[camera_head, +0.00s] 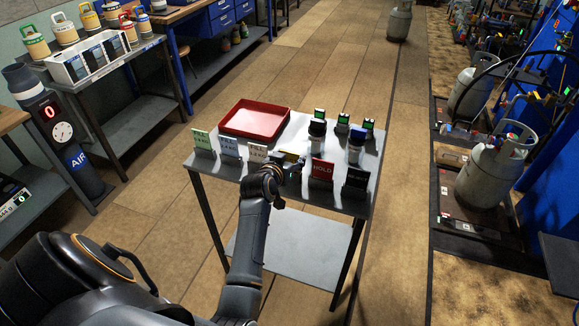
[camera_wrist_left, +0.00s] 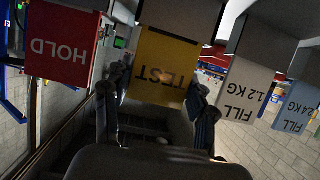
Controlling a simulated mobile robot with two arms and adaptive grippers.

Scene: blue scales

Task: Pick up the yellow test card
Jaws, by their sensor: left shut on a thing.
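The yellow test card (camera_wrist_left: 165,62) hangs upside down in the left wrist view, with "TEST" readable on it. In the head view only a small yellow part of the card (camera_head: 291,155) shows behind my left gripper (camera_head: 287,169). The gripper is at the front edge of the small grey table. In the wrist view its two fingers (camera_wrist_left: 157,93) stand at either side of the card's free end, shut on it. The card's other end meets a dark holder. My right gripper is not in view.
The red HOLD card (camera_head: 321,169) and white FILL card (camera_head: 257,152) stand close on either side. Green, blue and black cards share the row. A red tray (camera_head: 255,120) and several small containers stand behind on the table (camera_head: 340,199).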

